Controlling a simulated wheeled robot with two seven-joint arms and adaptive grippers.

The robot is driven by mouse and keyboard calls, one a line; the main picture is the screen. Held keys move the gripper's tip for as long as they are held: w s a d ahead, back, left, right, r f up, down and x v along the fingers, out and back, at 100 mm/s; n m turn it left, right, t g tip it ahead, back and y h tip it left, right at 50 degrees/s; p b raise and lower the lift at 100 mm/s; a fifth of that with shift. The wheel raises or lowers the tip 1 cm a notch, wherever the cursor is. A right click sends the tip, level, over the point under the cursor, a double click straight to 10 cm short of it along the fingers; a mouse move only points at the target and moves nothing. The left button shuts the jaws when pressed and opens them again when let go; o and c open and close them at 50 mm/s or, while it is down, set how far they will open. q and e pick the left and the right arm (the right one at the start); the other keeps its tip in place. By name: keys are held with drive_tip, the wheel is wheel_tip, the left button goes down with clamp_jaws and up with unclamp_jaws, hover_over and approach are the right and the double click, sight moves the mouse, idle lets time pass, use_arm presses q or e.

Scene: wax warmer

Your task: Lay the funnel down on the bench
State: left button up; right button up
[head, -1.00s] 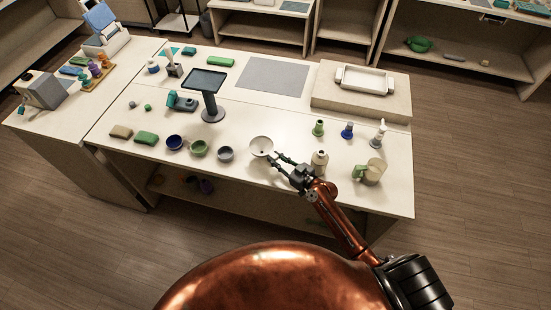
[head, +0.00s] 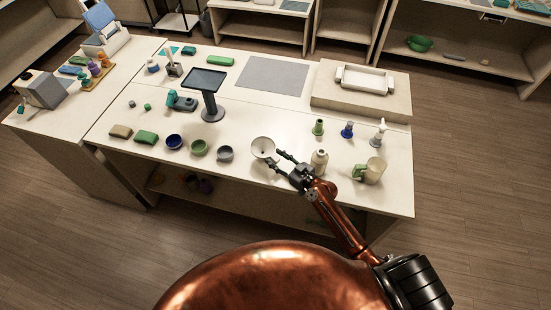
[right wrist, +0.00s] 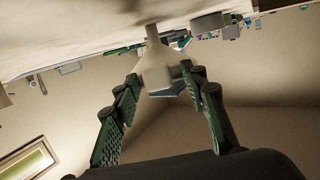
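The white funnel (head: 263,148) is at the front part of the bench (head: 290,195), with its wide mouth facing up toward the head camera. In the right wrist view the funnel (right wrist: 160,66) has its narrow spout toward the bench surface, and its cone shows just past my fingertips. I cannot tell whether it rests on the bench or is tipping. My right gripper (head: 276,160) is beside the funnel, on its right. My left gripper is not in view.
A grey bowl (head: 225,153) stands left of the funnel, with green (head: 199,148) and blue (head: 173,142) bowls beyond. A pale bottle (head: 320,158) stands close to my right gripper, and a pitcher (head: 374,171) farther right.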

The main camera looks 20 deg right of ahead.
drive_tip(key=v, duration=1.2)
idle(0.3)
